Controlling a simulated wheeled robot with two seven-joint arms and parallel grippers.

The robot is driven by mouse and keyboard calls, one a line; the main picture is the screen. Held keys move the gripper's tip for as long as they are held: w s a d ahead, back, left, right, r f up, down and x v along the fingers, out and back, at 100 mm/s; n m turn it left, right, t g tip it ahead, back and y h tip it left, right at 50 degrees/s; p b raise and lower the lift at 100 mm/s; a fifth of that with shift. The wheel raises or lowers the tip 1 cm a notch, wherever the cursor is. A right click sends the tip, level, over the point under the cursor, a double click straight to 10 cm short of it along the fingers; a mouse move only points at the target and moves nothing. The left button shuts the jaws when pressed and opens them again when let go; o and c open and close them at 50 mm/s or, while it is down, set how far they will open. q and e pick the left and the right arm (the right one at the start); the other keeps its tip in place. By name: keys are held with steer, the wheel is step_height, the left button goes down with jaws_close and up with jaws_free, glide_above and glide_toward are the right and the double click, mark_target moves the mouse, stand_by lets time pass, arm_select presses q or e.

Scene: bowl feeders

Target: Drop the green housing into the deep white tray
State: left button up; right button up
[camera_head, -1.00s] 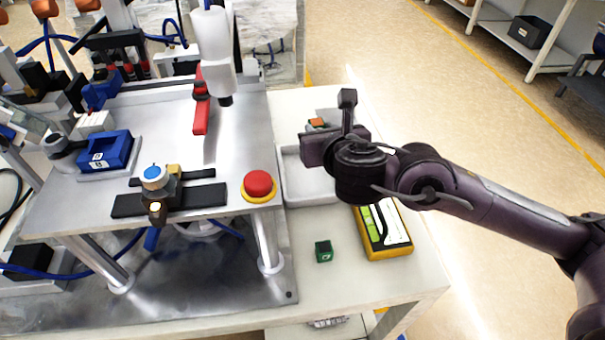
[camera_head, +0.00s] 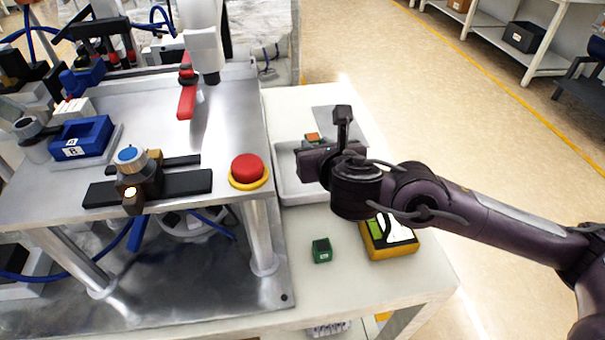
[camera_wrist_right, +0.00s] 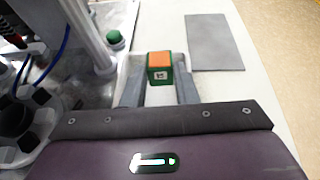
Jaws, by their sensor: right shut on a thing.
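A green housing with an orange top (camera_wrist_right: 159,68) sits between the two fingers of my right gripper (camera_wrist_right: 160,88) in the right wrist view. The gripper is shut on it. In the head view only its orange top (camera_head: 312,137) shows, just beyond my right gripper (camera_head: 316,152). The deep white tray (camera_head: 296,192) lies on the table below the gripper, partly hidden by it. The wrist view shows part of the tray (camera_wrist_right: 124,68) around the fingers; the height of the housing above its floor is hard to tell. My left gripper is not in view.
Another green block (camera_head: 321,250) with a dark top stands on the table, in front of the tray. A yellow meter (camera_head: 390,242) lies under my arm. A red button (camera_head: 248,170) is on the metal bench left of the tray. A grey mat (camera_wrist_right: 214,42) lies beyond.

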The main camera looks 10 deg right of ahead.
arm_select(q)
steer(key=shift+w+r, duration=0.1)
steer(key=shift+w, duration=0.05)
arm_select(e)
steer(key=o, duration=1)
steer(key=shift+s, duration=0.1)
steer(key=shift+s+r, duration=0.15)
steer(key=shift+s, duration=0.2)
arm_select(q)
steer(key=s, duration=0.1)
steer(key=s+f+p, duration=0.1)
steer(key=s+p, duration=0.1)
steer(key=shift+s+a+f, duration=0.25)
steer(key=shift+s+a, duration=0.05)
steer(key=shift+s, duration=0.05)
arm_select(e)
steer(key=v, duration=0.7)
